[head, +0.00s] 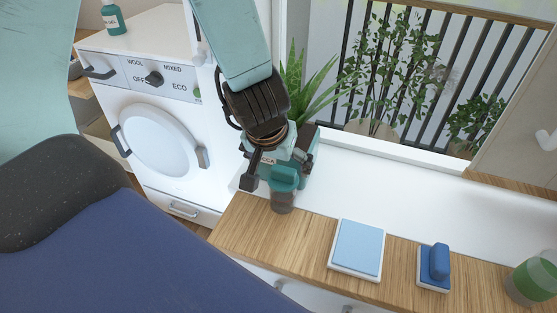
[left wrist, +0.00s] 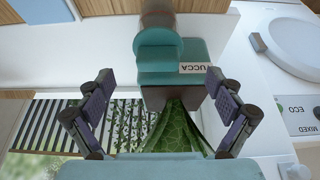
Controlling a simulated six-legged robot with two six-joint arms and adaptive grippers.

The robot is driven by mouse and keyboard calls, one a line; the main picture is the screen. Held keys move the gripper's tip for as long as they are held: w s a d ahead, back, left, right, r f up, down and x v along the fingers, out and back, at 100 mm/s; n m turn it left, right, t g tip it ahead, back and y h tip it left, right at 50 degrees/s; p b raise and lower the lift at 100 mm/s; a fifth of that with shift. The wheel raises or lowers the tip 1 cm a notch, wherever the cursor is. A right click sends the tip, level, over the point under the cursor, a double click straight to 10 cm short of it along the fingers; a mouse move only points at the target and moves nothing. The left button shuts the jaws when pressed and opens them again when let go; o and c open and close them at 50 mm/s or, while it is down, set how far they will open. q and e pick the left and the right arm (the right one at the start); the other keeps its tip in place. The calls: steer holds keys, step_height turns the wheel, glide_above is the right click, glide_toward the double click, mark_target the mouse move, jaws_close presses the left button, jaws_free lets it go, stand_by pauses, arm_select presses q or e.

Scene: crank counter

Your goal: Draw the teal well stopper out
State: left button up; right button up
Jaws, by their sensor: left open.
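The teal well stopper (head: 285,178) is a rounded teal block at the front of the teal planter (head: 303,170), above a short brownish cylinder. In the left wrist view the stopper (left wrist: 158,48) stands beyond the fingertips, beside the planter's "UCCA" label. My left gripper (head: 278,170) is over the planter, pointing down, with its dark fingers spread. In the left wrist view the left gripper (left wrist: 160,82) has an empty gap between its fingers, which appear apart from the stopper. The gripper and wrist hide part of the planter in the head view. My right gripper is not in view.
Spiky leaves (head: 309,90) rise behind the gripper. A white washer (head: 165,90) with a round door stands left. On the wooden counter edge (head: 250,228) are a light-blue pad (head: 358,246), a blue-handled block (head: 438,262) and a green jar (head: 533,278). The white sill (head: 390,170) is clear.

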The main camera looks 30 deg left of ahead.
mark_target(283, 170)
arm_select(q)
steer(key=b+x, duration=0.1)
steer(key=x, duration=0.3)
steer(key=shift+w+d+b, duration=0.15)
steer(key=shift+w+b, duration=0.05)
steer(key=shift+b, duration=0.15)
steer(key=shift+w+f, duration=0.3)
steer(key=shift+f, duration=0.1)
steer(key=shift+s, duration=0.3)
steer(key=shift+w, duration=0.3)
steer(key=c, duration=0.5)
steer(key=shift+s, duration=0.25)
steer(key=c, duration=0.4)
steer(key=shift+w, duration=0.1)
steer(key=c, duration=0.3)
steer(key=o, duration=0.5)
steer(key=shift+c, duration=0.2)
steer(key=c, duration=0.6)
steer(key=shift+c, duration=0.2)
